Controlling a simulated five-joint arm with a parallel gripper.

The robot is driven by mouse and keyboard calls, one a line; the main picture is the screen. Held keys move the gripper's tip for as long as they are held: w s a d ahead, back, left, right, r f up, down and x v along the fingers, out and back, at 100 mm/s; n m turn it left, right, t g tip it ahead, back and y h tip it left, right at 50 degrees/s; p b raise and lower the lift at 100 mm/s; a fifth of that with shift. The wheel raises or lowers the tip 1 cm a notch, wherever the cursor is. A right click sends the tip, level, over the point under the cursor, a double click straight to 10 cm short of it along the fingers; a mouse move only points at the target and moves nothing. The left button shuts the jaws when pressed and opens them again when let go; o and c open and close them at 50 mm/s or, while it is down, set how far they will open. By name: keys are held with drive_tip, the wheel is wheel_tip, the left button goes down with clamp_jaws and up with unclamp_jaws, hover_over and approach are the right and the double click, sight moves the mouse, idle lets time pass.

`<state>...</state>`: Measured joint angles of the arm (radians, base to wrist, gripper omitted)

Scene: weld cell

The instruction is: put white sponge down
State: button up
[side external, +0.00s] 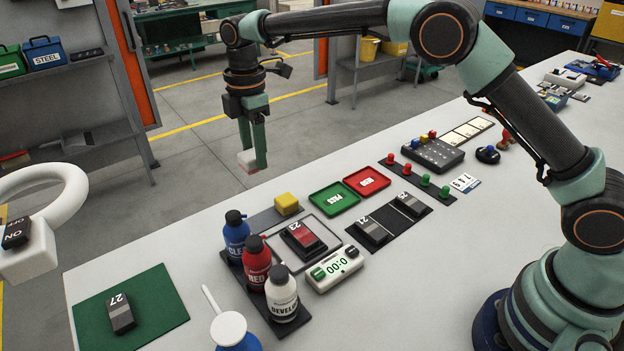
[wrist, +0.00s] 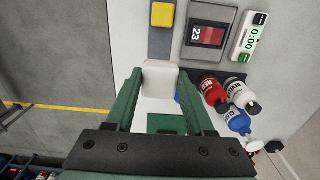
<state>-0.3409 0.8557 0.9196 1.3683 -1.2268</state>
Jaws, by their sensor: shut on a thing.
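The white sponge (side external: 246,160) is between the green fingers of my gripper (side external: 254,158), which is shut on it. In the side view the sponge is held in the air, seen against the floor just beyond the bench's far edge. It also shows in the wrist view (wrist: 160,80), between the fingertips of my gripper (wrist: 160,72). Nothing is seen touching it from below. How high it hangs above the bench top is hard to tell.
A yellow sponge (side external: 287,204) sits on a grey strip near the far edge. Blue, red (side external: 256,262) and white (side external: 282,294) bottles stand in a dark rack beside a framed panel. A green mat (side external: 155,300) bears a dark block. Green (side external: 334,198) and red trays lie right of the yellow sponge.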

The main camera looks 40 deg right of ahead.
wheel_tip(320, 180, down, 15)
drive_tip(key=shift+r, duration=0.1)
idle(0.4)
drive_tip(key=o, duration=1.2)
